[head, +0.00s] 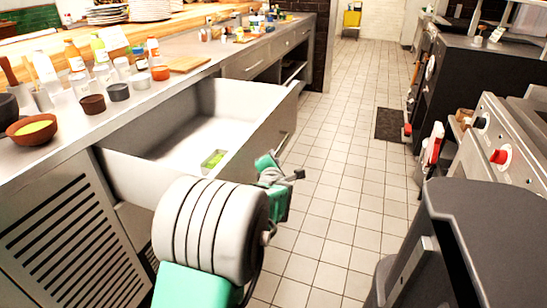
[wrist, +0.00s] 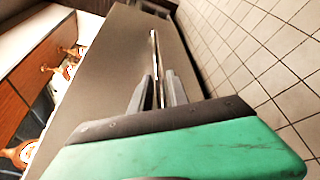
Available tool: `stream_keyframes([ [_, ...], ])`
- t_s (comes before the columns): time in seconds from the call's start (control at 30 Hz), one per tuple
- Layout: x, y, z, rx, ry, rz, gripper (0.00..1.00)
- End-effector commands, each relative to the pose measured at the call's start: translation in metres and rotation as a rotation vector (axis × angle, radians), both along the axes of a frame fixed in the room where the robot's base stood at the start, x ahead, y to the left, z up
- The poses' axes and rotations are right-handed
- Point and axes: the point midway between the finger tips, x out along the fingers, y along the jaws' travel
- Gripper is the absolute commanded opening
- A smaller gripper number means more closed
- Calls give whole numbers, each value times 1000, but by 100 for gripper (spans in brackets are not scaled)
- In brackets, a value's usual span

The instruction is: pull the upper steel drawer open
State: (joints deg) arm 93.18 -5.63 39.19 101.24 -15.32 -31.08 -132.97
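The upper steel drawer (head: 210,180) stands well out from the counter in the head view, its pale inside showing. A small green item (head: 213,159) lies in it. Its bar handle (head: 283,143) is on the front panel; the wrist view shows the panel (wrist: 115,60) and the handle (wrist: 154,45) running lengthwise. My gripper (head: 297,175) is at the drawer front. In the wrist view the two dark fingers of my gripper (wrist: 158,84) stand close together, one on each side of the handle, and appear shut on it. The exact contact is hard to see.
The steel counter (head: 165,85) carries bottles, small cups and a bowl (head: 33,129). A cooking range (head: 490,150) stands across the aisle at right. The tiled floor (head: 340,150) between is clear apart from a dark mat (head: 391,125).

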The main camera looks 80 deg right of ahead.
Motion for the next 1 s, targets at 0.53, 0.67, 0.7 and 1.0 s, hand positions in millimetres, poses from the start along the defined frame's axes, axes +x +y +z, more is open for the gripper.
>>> stream_keyframes([
  [0.53, -11, 56, 12, 1, 0, -1, 21],
  [0.67, -11, 56, 12, 1, 0, -1, 21],
  [0.7, -11, 56, 13, 1, 0, -1, 21],
  [1.0, -11, 56, 103, -1, 0, -1, 21],
])
